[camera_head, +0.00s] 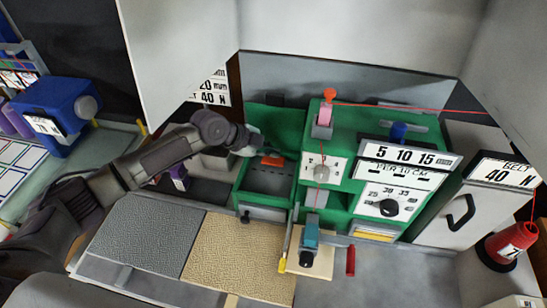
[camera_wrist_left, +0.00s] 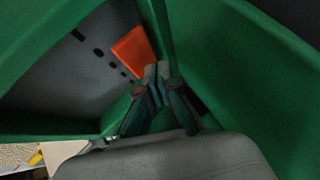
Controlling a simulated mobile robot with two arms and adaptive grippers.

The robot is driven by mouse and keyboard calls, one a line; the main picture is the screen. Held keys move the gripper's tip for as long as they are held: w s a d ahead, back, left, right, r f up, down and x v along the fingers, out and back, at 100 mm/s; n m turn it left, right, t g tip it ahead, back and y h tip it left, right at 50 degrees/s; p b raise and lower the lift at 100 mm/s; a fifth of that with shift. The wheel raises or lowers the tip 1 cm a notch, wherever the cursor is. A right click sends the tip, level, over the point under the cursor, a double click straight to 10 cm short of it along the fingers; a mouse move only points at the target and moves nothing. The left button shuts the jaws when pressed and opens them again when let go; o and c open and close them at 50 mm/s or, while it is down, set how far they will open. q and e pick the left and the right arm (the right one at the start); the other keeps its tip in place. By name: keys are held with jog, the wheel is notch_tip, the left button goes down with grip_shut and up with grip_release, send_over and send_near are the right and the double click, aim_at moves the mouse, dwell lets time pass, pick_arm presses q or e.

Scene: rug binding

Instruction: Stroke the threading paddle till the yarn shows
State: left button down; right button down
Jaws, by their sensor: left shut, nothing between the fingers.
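The orange paddle (camera_head: 272,160), likely the threading paddle, sits inside the open bay of the green machine (camera_head: 340,130). In the left wrist view the paddle (camera_wrist_left: 133,52) stands out from a grey panel. My left gripper (camera_head: 284,151) reaches into the bay from the left, shut and empty. Its fingertips (camera_wrist_left: 157,76) are close beside the paddle's lower edge; I cannot tell whether they touch it. Red yarn (camera_head: 410,106) runs from the right to the guide on top of the machine and down its front. My right gripper is out of view.
A grey rug piece (camera_head: 148,238) and a beige one (camera_head: 235,255) lie in front of the machine. A red cone (camera_head: 510,242) stands at the right. A blue device (camera_head: 62,112) stands at the left. The green bay walls (camera_wrist_left: 225,70) closely surround my left gripper.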

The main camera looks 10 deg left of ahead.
aim_at(271, 161)
pick_arm(q)
jog(key=shift+r+p, duration=1.8)
jog(key=shift+r, duration=0.75)
jog(key=shift+f, duration=0.15)
